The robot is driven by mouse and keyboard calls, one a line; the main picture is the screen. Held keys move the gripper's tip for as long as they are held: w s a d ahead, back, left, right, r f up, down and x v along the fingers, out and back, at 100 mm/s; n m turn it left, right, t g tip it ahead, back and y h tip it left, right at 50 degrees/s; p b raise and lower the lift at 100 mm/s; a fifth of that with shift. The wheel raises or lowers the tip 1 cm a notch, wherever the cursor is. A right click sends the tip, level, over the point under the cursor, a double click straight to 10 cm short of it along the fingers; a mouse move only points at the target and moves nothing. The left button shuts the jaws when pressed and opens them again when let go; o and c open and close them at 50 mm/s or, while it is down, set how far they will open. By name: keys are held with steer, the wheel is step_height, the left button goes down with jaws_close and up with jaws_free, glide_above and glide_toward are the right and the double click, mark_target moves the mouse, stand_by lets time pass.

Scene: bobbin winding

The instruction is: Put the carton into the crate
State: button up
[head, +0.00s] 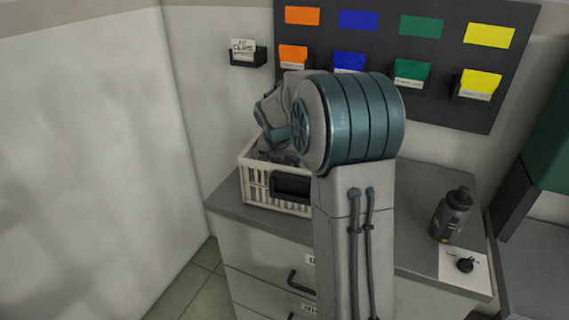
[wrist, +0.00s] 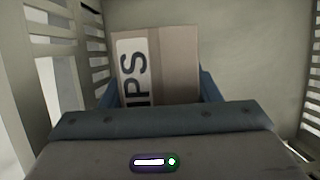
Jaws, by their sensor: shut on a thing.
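The crate (head: 252,188) is cream with slatted walls and stands on the grey cabinet top, below my arm in the head view. Its slatted wall also shows at the left of the wrist view (wrist: 50,32). The carton (wrist: 180,62) is brown-grey with a pale label, of which I can read "PS". My gripper (wrist: 157,85) is shut on the carton, with a blue finger at each side of it. The carton and fingers are between the crate's walls in the wrist view. I cannot tell whether the carton touches the crate's floor. My arm hides the carton in the head view.
A dark bottle (head: 452,214) and a white card with a black knob (head: 465,265) are on the cabinet top (head: 425,255) at right. Coloured bins hang on a dark board (head: 440,112) behind. A small wall holder (head: 248,57) reads "CLIPS". A pale wall (head: 90,160) is at left.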

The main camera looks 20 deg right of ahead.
steer(key=shift+f, duration=0.55)
steer(key=o, duration=1.1)
steer(key=shift+c, duration=0.2)
steer(key=shift+r, duration=0.25)
steer(key=v, duration=1.2)
steer(key=shift+r+p, duration=0.35)
